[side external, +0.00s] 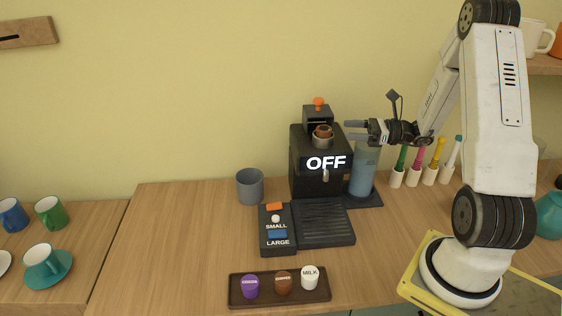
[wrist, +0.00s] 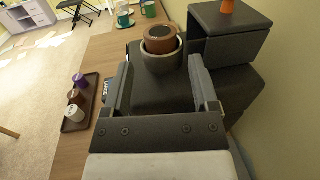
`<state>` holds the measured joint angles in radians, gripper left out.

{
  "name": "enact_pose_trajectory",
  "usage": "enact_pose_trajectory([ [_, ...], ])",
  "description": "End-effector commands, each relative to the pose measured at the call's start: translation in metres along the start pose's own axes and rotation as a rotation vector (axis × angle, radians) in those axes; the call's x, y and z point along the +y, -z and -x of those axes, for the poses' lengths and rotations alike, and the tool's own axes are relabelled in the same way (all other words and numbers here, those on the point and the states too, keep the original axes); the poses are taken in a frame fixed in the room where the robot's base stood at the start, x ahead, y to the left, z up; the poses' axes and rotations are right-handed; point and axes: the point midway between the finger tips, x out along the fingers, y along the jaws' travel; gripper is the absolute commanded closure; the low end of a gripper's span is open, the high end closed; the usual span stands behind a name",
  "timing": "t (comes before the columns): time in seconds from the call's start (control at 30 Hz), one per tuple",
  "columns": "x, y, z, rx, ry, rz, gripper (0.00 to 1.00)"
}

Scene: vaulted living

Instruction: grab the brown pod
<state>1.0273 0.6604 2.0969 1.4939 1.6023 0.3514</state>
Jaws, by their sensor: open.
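One brown pod (side external: 322,131) sits in the grey round holder (side external: 323,143) at the top of the black coffee machine (side external: 309,178), which reads OFF. In the wrist view this pod (wrist: 159,41) shows its dark top, with the holder (wrist: 162,62) around it. Another brown pod (side external: 283,283) stands on the dark tray (side external: 311,298), between a purple pod (side external: 250,287) and a white MILK pod (side external: 310,278). My gripper (side external: 350,130) is open and empty, level with the holder and to its right. In the wrist view my fingers (wrist: 162,65) lie either side of the holder.
The machine's raised black head with an orange knob (side external: 319,103) is close to my finger in the wrist view. A blue container (side external: 363,171) stands below my gripper. A grey mug (side external: 250,187) and a SMALL/LARGE button panel (side external: 277,230) are nearby.

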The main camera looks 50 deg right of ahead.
Motion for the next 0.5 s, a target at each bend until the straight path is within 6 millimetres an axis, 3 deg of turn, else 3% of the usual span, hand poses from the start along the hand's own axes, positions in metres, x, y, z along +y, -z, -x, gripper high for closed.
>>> enact_pose_trajectory([
  [0.5,0.0,-0.001,-0.026,0.0,-0.001,0.001,0.24],
])
